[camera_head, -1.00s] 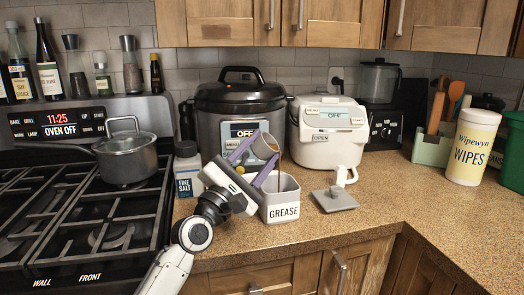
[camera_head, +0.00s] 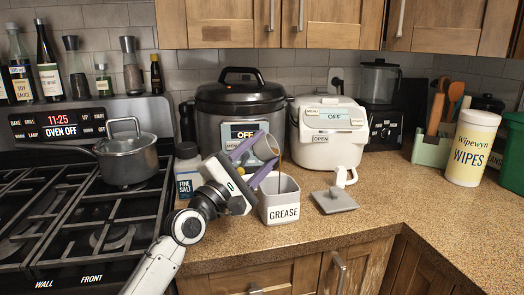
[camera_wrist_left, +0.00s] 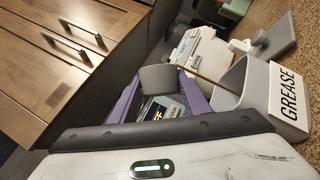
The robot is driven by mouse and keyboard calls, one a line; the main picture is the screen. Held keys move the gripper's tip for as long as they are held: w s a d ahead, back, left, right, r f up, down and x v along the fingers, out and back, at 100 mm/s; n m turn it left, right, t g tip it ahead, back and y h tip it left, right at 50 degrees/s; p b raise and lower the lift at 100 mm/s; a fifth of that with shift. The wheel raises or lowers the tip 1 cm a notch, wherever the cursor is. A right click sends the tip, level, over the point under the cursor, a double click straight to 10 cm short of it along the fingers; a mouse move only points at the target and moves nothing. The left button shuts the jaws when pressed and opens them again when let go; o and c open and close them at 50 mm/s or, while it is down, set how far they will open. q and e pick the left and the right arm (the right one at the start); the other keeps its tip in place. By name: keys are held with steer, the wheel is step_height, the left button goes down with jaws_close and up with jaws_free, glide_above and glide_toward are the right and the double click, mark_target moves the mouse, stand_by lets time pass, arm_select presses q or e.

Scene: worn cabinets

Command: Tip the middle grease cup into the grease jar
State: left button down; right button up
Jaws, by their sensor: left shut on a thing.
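My left gripper (camera_head: 253,161), with purple fingers, is shut on a small grey cup (camera_head: 266,146). It holds the cup tilted above the white jar labelled GREASE (camera_head: 270,208). A thin brown stream (camera_head: 281,157) runs from the cup's lip down toward the open jar. In the left wrist view the cup (camera_wrist_left: 158,78) sits between the fingers, and the stream reaches over the jar (camera_wrist_left: 236,82). The inside of the cup and the level in the jar are hidden. I cannot tell which cup of a set this is. My right gripper is not in view.
A grey square lid with a white knob (camera_head: 334,201) lies right of the jar. A fine salt container (camera_head: 187,170) stands to the left. A dark cooker (camera_head: 240,107) and a white cooker (camera_head: 329,137) stand behind. The front right counter is clear.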

arm_select(q)
steer(key=shift+r+m, duration=0.1)
steer(key=shift+m, duration=0.3)
steer(key=shift+d+m+g, duration=0.1)
steer(key=shift+m+g, duration=0.2)
steer(key=shift+g, duration=0.1)
steer(key=shift+p, duration=0.35)
steer(key=shift+m, duration=0.4)
steer(key=shift+m+h, duration=0.3)
steer(key=shift+p, duration=0.3)
steer(key=shift+m+g+p, duration=0.3)
steer(key=shift+m+g, duration=0.1)
steer(key=shift+d, duration=0.1)
